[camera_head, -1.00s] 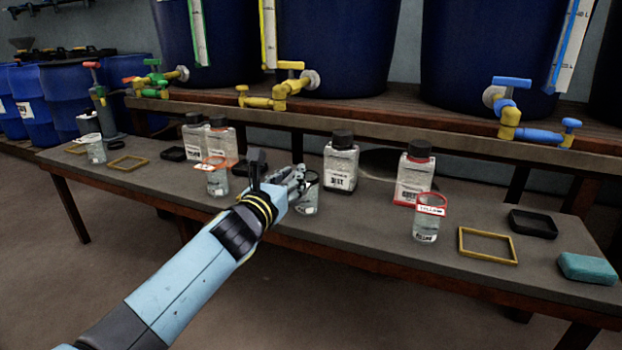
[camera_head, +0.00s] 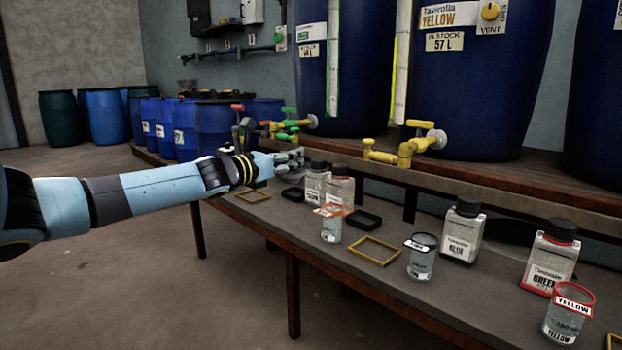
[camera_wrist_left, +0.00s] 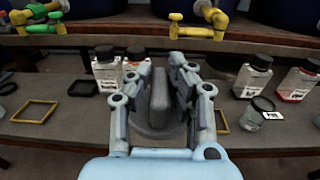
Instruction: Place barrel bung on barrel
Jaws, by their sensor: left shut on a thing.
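My left gripper (camera_head: 291,159) is held over the far left part of the bench in the head view. In the left wrist view its fingers (camera_wrist_left: 160,85) are shut on a grey block-like grip above a round grey disc, which looks like the barrel bung (camera_wrist_left: 159,98). The fingers hide its sides. Several blue barrels (camera_head: 212,128) stand beyond the gripper at the back left in the head view, apart from it. Their tops are partly hidden by dark fittings, and I cannot tell which barrel is the task's. My right gripper is not in view.
Yellow taps (camera_head: 405,150) jut from the large vats behind. The floor at left is clear.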

